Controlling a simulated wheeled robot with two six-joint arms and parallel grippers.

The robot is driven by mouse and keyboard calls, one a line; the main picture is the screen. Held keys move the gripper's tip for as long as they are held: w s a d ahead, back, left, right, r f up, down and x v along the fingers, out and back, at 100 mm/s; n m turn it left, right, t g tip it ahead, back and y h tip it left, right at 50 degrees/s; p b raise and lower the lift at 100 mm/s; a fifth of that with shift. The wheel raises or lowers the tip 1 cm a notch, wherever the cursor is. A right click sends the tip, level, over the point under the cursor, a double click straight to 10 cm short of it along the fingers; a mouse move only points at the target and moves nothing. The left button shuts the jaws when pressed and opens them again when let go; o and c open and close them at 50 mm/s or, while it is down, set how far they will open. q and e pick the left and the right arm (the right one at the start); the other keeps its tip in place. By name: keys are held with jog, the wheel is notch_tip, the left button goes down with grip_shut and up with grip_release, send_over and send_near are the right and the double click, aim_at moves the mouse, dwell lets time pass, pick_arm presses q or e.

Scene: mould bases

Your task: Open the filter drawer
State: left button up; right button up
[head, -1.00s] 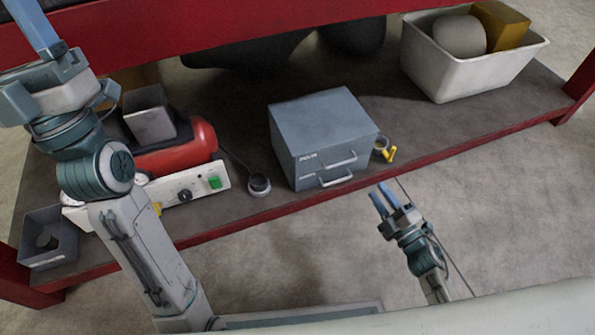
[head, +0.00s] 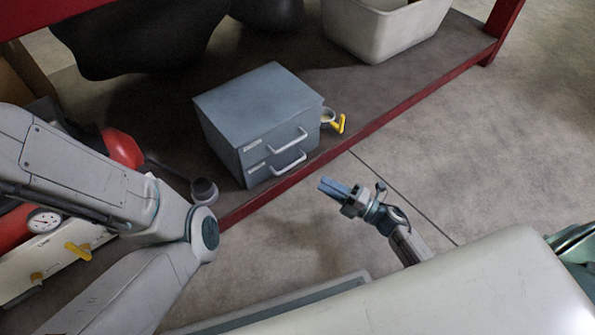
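A grey-blue two-drawer cabinet (head: 258,120) stands on the low shelf near its front edge. Its upper drawer handle (head: 288,140) and lower drawer handle (head: 290,161) are pale bars, and both drawers look shut. Each drawer front has a small label, too small to read here. My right gripper (head: 333,187) is in front of and below the cabinet, apart from it, pointing left in the picture. Its two blue fingers look close together, and I cannot tell whether they touch.
The red-edged shelf (head: 400,108) holds a white bin (head: 385,35) at the back right. A yellow-handled valve (head: 337,122) sits right beside the cabinet. A dark round cup-like part (head: 204,190) is left of it. The floor in front is clear.

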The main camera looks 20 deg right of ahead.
jog(key=b+x, duration=0.2)
jog(key=x, duration=0.7)
jog(key=shift+w+a+b, duration=0.2)
jog(key=shift+b, duration=0.15)
jog(key=shift+r, duration=0.1)
grip_shut()
